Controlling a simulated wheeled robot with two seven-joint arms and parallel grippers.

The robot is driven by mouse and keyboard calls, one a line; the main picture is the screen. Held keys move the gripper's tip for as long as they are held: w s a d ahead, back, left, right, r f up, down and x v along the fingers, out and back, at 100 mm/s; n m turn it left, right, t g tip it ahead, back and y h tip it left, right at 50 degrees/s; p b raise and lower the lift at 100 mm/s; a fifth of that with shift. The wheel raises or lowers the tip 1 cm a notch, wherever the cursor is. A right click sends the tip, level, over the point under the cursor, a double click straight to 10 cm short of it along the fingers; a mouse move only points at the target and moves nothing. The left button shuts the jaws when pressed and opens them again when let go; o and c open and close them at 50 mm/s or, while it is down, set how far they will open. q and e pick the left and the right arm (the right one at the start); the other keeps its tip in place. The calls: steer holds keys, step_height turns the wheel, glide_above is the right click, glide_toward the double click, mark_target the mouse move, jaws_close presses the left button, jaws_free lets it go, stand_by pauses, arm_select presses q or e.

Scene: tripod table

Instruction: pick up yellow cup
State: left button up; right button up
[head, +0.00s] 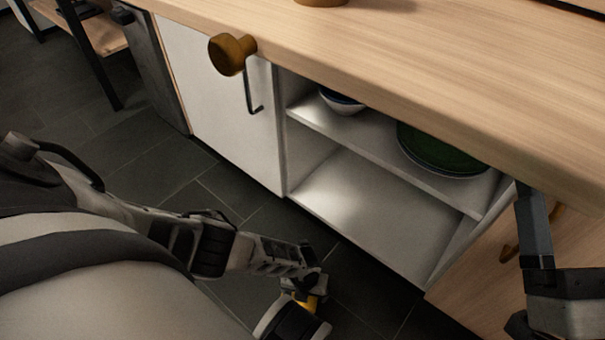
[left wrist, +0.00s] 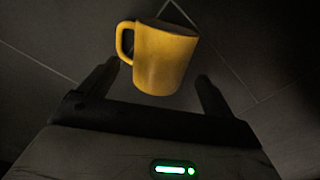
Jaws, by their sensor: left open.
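The yellow cup (left wrist: 166,58) shows side-on against the dark floor in the left wrist view, its handle to the left. In the head view only a small yellow part (head: 308,303) shows beside my left gripper (head: 314,284), low over the floor; the rest is hidden. My left gripper (left wrist: 156,86) is open, with one finger on each side of the cup's lower part. I cannot tell whether the fingers touch it. My right arm's dark end (head: 537,235) is at the right edge of the head view; its jaw state is unclear.
A wooden counter (head: 430,75) stands above an open white cabinet (head: 370,205) holding a bowl (head: 342,102) and a green dish (head: 440,150). A brown-gold rounded object (head: 230,55) juts out at the counter's front edge. The tiled floor (head: 165,150) has free room.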

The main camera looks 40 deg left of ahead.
arm_select(q)
step_height(320, 180, down, 3)
steer(key=shift+r+b, duration=0.1)
steer(key=shift+b, duration=0.55)
steer(key=shift+r, duration=0.1)
steer(key=c, duration=1.2)
arm_select(e)
steer(key=r+n+y, duration=0.1)
steer(key=s+r+n+y, duration=0.1)
steer(key=n, duration=0.1)
steer(key=r+n+y, duration=0.1)
steer(key=n+y, duration=0.1)
steer(key=shift+s+a, duration=0.15)
steer(key=shift+s, duration=0.15)
steer(key=shift+r, duration=0.1)
